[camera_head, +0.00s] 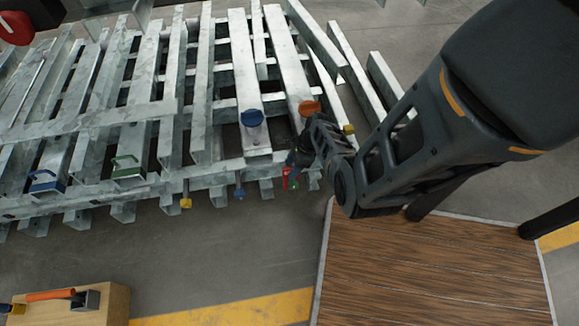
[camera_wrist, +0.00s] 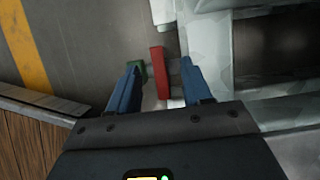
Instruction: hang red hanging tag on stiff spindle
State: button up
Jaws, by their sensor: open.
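A red piece (camera_wrist: 159,73), which looks like the red hanging tag, stands as a narrow bar between the blue fingers of my gripper (camera_wrist: 160,67) in the wrist view. Yellow (camera_head: 186,202) and blue (camera_head: 239,191) knobs project from the frame's front edge. I cannot tell which is the stiff spindle.
Galvanised steel frames (camera_head: 150,110) fill the upper left. A blue cap (camera_head: 252,118) and an orange cap (camera_head: 309,108) stand on the frame. A wooden platform (camera_head: 430,270) lies below my arm.

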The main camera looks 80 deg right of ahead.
jog(key=p+v, duration=0.1)
jog(key=v, duration=0.4)
jog(key=shift+p, duration=0.4)
jog(key=s+a+r+n+h, duration=0.3)
jog(key=s+a+n+h, duration=0.2)
jog(key=a+n, duration=0.55)
jog(key=s+a+r+n+t, duration=0.1)
jog(key=a+r+n+t, duration=0.2)
jog(key=a+r+n, duration=0.5)
jog(key=a+r+n+t, duration=0.3)
jog(key=a+r+n, duration=0.2)
jog(key=r, duration=0.5)
jog(key=s+a+r+n+t+y, duration=0.15)
jog(key=a+r+n, duration=0.3)
jog(key=r, duration=0.55)
jog(key=a+r+n+t+y, duration=0.25)
jog(key=a+r, duration=0.25)
jog(key=r, duration=0.5)
notch_tip(320, 180, up, 22)
jog(key=n+p, duration=0.1)
jog(key=p, duration=2)
jog(key=shift+s+t+h, duration=0.2)
jog(key=shift+t+h, duration=0.1)
jog(key=shift+h, duration=0.1)
